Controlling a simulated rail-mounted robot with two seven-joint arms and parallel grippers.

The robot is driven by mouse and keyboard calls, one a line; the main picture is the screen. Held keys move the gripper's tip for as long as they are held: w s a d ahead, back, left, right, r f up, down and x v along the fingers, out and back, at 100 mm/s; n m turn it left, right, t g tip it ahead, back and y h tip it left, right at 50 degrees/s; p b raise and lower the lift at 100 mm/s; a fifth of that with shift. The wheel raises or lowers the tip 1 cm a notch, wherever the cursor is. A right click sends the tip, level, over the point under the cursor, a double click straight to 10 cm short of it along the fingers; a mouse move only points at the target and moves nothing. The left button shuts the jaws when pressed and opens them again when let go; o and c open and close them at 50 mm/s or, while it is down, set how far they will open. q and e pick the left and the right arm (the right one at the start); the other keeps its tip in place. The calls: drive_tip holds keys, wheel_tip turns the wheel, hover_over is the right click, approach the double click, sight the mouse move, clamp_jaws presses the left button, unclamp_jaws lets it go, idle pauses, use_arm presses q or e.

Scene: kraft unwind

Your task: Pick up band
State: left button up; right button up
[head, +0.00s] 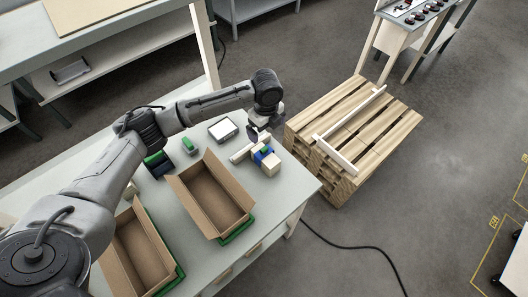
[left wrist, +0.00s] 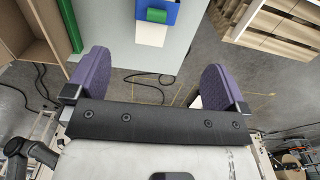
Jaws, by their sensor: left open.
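A blue piece (head: 258,157), which looks like the band, sits around or against a pale block (head: 271,166) near the table's right corner. A small green part (head: 265,149) is on top of it. In the left wrist view the blue piece (left wrist: 173,12) shows at the top edge, partly cut off, with the green part (left wrist: 156,15) on it and the pale block (left wrist: 151,35) below. My left gripper (head: 257,133) is just behind the blue piece in the head view, apart from it. Its purple fingers (left wrist: 155,85) are wide open and empty. My right gripper is not in view.
A pale bar (head: 241,153) lies left of the blue piece. Two open cardboard boxes (head: 213,197) (head: 137,252) stand on the table, with a white-topped device (head: 223,129) behind. A wooden pallet stack (head: 352,130) stands on the floor to the right.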

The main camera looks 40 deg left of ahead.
sight(264, 149)
use_arm(q)
wheel_tip(264, 149, down, 7)
drive_tip(key=shift+s+r, duration=0.1)
drive_tip(key=f, duration=0.4)
drive_tip(key=shift+s+a, duration=0.1)
drive_tip(key=shift+s, duration=0.15)
drive_tip(key=shift+f, duration=0.55)
drive_tip(key=c, duration=0.9)
drive_tip(key=shift+r, duration=0.15)
